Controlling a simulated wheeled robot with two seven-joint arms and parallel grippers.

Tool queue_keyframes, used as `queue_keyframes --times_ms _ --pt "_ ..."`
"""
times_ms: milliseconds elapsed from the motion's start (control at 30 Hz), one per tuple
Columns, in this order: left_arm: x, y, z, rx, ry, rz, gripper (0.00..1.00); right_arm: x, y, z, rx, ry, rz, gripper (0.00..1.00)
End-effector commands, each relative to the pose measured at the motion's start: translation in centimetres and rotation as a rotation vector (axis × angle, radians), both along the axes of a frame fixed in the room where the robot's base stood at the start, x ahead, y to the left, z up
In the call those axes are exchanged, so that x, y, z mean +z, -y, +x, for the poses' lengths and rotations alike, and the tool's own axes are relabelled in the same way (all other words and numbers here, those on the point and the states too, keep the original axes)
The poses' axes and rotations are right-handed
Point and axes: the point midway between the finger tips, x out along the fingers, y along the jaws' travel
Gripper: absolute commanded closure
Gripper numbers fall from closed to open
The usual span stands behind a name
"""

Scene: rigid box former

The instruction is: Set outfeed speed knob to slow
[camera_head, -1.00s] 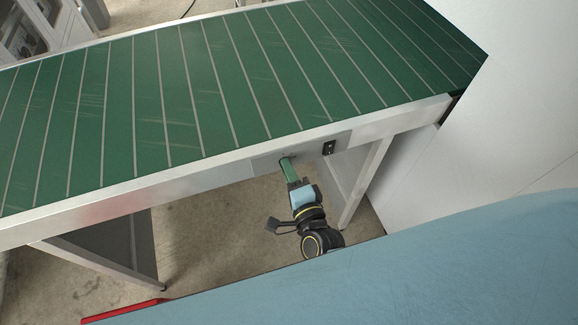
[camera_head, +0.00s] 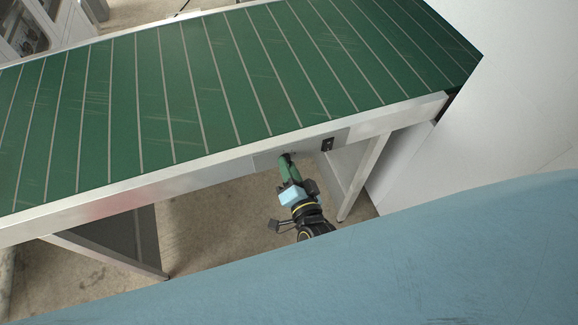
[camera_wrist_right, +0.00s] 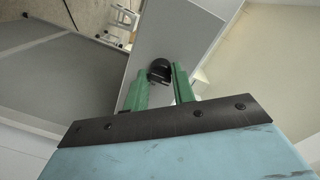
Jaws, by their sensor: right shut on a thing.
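The outfeed speed knob (camera_wrist_right: 160,70) is a dark round knob on the grey panel (camera_wrist_right: 178,38) in the right wrist view. My right gripper (camera_wrist_right: 159,82) has its two green fingers on either side of the knob and is shut on it. In the head view my right gripper (camera_head: 286,162) reaches up to the panel on the conveyor's front side rail. There the fingers mostly hide the knob, and its setting cannot be read. My left gripper is not in view.
A black switch (camera_head: 328,144) sits on the same panel, just right of the gripper. The green conveyor belt (camera_head: 200,95) runs above, with a metal leg (camera_head: 362,180) to the right. A white wall (camera_head: 510,130) stands at the right. Floor space below the rail is open.

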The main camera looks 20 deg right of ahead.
Motion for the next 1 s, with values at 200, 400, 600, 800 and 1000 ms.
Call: queue_keyframes --times_ms 200,400,600,800,1000 --pt "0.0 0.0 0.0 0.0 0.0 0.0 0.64 0.3 -0.1 0.2 0.0 0.009 -0.005 0.97" --pt "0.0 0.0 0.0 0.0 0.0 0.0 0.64 0.3 -0.1 0.2 0.001 0.008 -0.004 0.72" --pt "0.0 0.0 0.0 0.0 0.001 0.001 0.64 0.2 -0.1 0.1 0.001 0.005 -0.004 0.54" --pt "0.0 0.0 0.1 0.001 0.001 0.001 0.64 0.1 0.0 0.0 0.001 0.002 -0.004 0.54" --pt "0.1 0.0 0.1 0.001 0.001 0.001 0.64 0.0 0.0 -1.7 0.001 -0.002 -0.004 0.54"
